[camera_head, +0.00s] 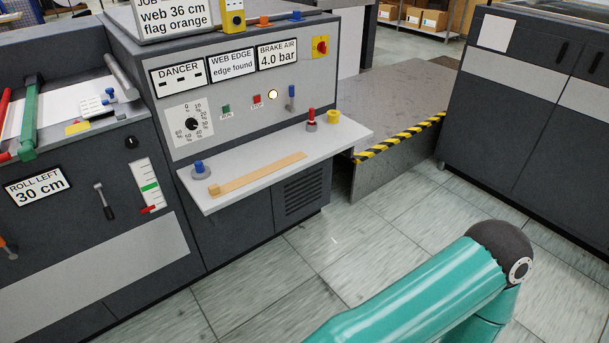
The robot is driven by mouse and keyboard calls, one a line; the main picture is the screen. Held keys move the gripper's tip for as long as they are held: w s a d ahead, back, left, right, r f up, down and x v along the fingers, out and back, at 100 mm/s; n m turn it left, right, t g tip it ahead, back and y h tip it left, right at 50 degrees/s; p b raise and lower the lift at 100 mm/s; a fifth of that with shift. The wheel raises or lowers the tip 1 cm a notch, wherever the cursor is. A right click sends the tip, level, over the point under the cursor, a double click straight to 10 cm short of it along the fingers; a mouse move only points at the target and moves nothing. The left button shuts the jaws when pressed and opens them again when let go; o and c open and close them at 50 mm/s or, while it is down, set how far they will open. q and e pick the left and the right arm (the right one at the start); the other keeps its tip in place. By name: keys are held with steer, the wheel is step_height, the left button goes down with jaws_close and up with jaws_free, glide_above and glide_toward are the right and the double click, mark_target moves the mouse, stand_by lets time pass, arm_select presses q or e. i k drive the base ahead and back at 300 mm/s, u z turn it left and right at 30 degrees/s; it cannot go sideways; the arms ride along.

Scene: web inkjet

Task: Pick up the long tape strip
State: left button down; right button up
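The long tape strip (258,174) is a flat tan strip lying on the light grey shelf (335,150) that juts from the front of the machine's control panel. It runs at a slant, its left end near the shelf's front left part, where a small tan block or thicker end (214,190) shows. Nothing touches it from above. A teal arm of mine with a dark joint fills the lower right, well apart from the strip. Neither of my grippers is in view.
On the shelf stand a blue knobbed piece (199,169) left of the strip, a red-topped piece (311,121) and a yellow ring-like piece (333,117) at the right. A grey platform (400,95) with a striped edge is beyond. The floor (330,250) before the shelf is clear.

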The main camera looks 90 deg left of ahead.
mark_target(215, 192)
steer(key=z, duration=0.65)
steer(key=i, duration=0.2)
steer(key=u, duration=2.6)
steer(key=i, duration=0.2)
steer(key=u, duration=2)
steer(key=k, duration=0.6)
steer(key=u, duration=0.35)
steer(key=i, duration=1.65)
steer(key=z, duration=0.35)
